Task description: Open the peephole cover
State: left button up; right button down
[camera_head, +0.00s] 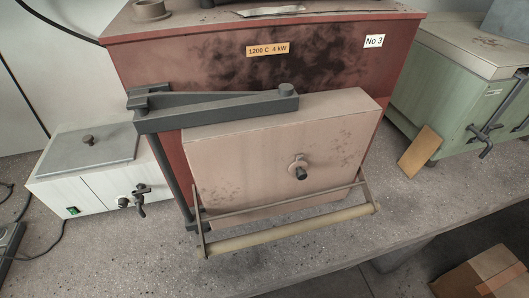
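A red furnace (225,60) with dark soot stains stands on the bench. Its thick pinkish door (240,165) hangs from a dark grey hinge arm (215,110) at the left. The small peephole cover (296,163) is on the middle of the door front, with a dark knob (301,174) on it. I see no open hole beside the cover. A pale bar handle (290,230) runs across the bottom of the door, below the cover. Neither of my grippers is in view.
A white box with a grey lid (90,163) stands at the left. A green cabinet (440,100) stands at the right, with a tan block (419,151) leaning by it. A cardboard box (485,275) is low at the right. The concrete bench front (150,265) is mostly clear.

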aim_at(299, 168)
jog(key=u, duration=1.35)
jog(key=k, duration=1.4)
jog(key=z, duration=2.1)
